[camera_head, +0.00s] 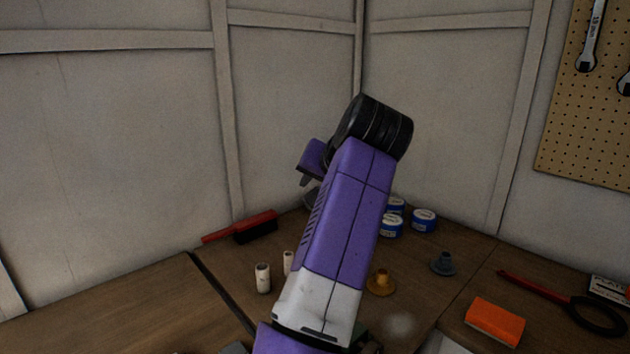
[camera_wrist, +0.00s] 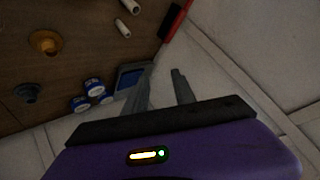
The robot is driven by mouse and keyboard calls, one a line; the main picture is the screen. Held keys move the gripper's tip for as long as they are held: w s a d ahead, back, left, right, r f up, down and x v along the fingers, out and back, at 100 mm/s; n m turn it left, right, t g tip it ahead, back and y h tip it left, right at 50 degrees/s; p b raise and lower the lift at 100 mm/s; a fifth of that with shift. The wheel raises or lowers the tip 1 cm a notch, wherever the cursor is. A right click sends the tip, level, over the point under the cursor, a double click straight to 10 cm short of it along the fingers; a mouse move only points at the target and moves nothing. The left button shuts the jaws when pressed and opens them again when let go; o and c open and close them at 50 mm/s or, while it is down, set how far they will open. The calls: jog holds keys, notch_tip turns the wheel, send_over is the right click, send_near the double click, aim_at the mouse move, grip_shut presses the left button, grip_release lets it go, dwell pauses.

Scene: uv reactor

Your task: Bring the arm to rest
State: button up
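My arm rises through the middle of the head view, purple and white with a black joint at the top. The gripper is open and empty, in the air above the back of the workbench (camera_head: 130,310).
Walls (camera_head: 110,130) close the back.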

notch_tip(320, 180, up, 5)
jog(key=w+d+t, duration=0.2)
jog(key=t, duration=0.1)
jog(key=s+d+f+t+h, duration=0.3)
jog(key=d+t+h, duration=0.2)
jog(key=d, duration=0.5)
jog(key=s+d+f+n+t+y, duration=0.1)
jog(key=s+d+f+n+y, duration=0.15)
jog(key=s+f, duration=0.85)
jog(key=s+d+f+n+t+y, duration=0.3)
jog(key=s+f, duration=0.4)
jog(key=s, duration=0.8)
jog(key=s+d+f+m+g+h, duration=0.1)
jog(key=s+f, duration=0.4)
jog(key=s, duration=1)
jog(key=s+d+f+m+g+h, duration=0.1)
jog(key=s+f+g+h, duration=0.2)
jog(key=s, duration=1.2)
notch_tip(320, 180, down, 3)
jog(key=g, duration=0.3)
jog(key=shift+s+d+f+m, duration=0.15)
jog(key=shift+s+d+m, duration=0.05)
jog(key=shift+m, duration=0.15)
